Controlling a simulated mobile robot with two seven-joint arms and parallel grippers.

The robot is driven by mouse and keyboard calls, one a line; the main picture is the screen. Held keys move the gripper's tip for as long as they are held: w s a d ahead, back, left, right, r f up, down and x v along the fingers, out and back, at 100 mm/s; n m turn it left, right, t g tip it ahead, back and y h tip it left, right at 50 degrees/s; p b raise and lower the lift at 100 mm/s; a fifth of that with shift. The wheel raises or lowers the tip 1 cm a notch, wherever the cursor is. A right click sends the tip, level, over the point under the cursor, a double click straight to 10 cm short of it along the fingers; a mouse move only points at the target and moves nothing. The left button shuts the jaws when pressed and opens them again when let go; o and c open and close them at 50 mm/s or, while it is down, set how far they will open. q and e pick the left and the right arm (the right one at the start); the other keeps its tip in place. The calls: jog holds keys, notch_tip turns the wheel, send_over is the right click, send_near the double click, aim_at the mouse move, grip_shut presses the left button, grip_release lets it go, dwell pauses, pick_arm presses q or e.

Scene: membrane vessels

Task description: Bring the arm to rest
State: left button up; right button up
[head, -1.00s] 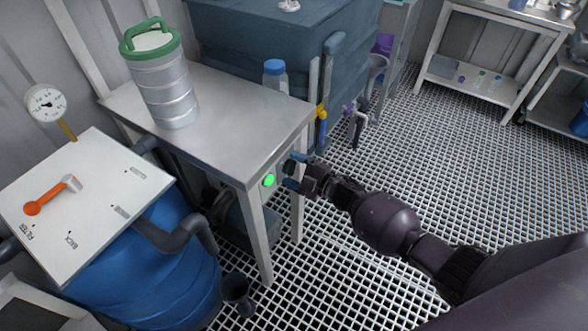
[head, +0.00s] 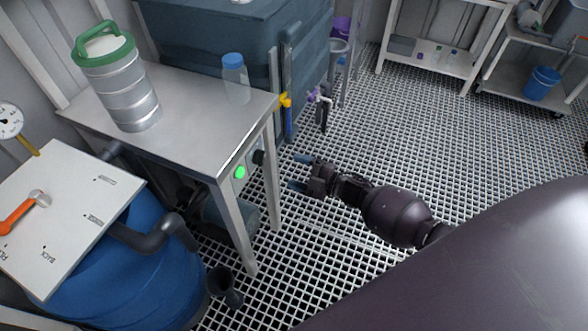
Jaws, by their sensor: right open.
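My right arm reaches in from the lower right. Its gripper (head: 299,173) is open and empty, its blue-grey fingertips pointing left over the grated floor. It is apart from the steel table (head: 190,105), a short way right of the table's front leg. The lit green button (head: 240,173) and a dark knob (head: 258,157) on the table's front face are left of the fingertips. My left gripper is not in view.
A steel canister with a green lid (head: 118,85) and a blue-capped bottle (head: 236,80) stand on the table. A yellow-handled valve (head: 286,101) is beyond the gripper. Open grating (head: 440,130) lies right.

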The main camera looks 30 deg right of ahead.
dwell(0.4)
jog(key=w+r+m+t+h, duration=0.2)
jog(key=w+r+m+h, duration=0.1)
jog(key=m+h, duration=0.25)
jog(key=s+r+m+h+p, duration=0.2)
jog(key=s+r+m+h, duration=0.1)
jog(key=s+m, duration=0.3)
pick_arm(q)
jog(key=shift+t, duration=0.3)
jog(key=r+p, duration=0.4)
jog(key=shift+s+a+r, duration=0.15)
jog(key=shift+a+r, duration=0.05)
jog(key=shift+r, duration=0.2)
pick_arm(e)
jog(key=s+m+g+h, duration=0.2)
jog(key=s+m+g, duration=0.3)
jog(key=s, duration=2.1)
jog(key=shift+d+r+m, duration=0.15)
jog(key=shift+d+m, duration=0.25)
jog(key=shift+m, duration=0.45)
